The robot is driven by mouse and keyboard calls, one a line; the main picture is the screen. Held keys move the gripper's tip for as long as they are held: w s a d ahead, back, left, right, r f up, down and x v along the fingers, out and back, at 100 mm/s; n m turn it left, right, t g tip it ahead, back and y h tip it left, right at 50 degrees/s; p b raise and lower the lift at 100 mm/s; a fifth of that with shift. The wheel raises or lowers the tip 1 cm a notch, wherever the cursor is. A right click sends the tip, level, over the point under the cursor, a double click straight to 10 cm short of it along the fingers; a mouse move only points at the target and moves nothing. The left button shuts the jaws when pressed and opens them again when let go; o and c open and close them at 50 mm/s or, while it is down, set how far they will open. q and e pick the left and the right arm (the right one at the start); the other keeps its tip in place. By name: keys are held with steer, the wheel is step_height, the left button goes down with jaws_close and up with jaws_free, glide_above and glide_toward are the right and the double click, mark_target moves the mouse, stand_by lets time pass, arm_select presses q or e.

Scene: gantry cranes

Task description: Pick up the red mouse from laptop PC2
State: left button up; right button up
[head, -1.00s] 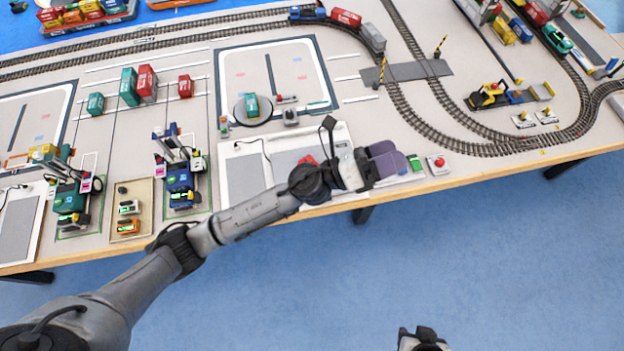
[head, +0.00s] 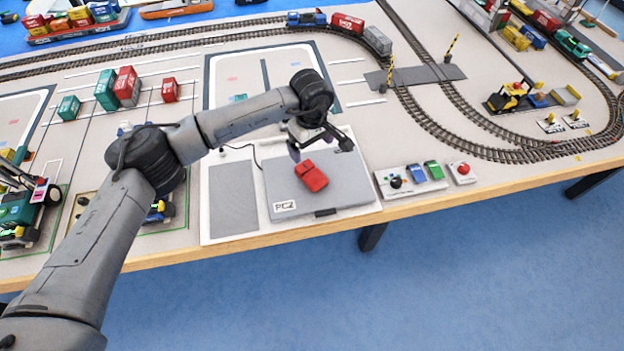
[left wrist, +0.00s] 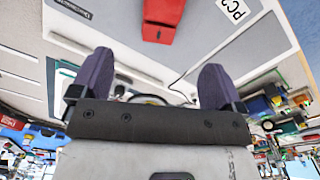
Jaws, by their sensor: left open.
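The red mouse (head: 311,176) lies on the closed grey laptop PC2 (head: 345,193), near the middle of its lid. The laptop sits on a white board near the table's front edge. My left gripper (head: 316,147) is just behind the mouse in the head view, apart from it. In the left wrist view the gripper (left wrist: 155,75) has its two purple fingers wide apart with nothing between them. The red mouse (left wrist: 160,22) shows there at the top, beyond the fingers, partly cut off by the frame edge. The laptop lid (left wrist: 215,25) lies around it. My right gripper does not show.
A grey pad (head: 233,200) lies left of the laptop. A control box (head: 411,181) with a black knob and blue and green parts stands to the right, beside a red button (head: 463,171). Toy train tracks and containers fill the back.

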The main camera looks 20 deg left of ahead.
mark_target(312, 173)
arm_select(q)
step_height(312, 173, down, 7)
steer(key=shift+d+r+b, duration=0.1)
steer(key=shift+b, duration=0.3)
steer(key=shift+s+d+f+b, duration=0.1)
steer(key=shift+f+b, duration=0.1)
steer(key=shift+f, duration=0.7)
steer(key=shift+s+f+b, duration=0.15)
steer(key=shift+f, duration=0.75)
steer(key=shift+s+d+f+b, duration=0.1)
steer(key=shift+f+b, duration=0.1)
steer(key=shift+f, duration=0.7)
steer(key=shift+a, duration=0.1)
steer(key=shift+c, duration=0.4)
steer(key=shift+c, duration=0.9)
steer(key=c, duration=0.8)
steer(key=shift+o, duration=0.2)
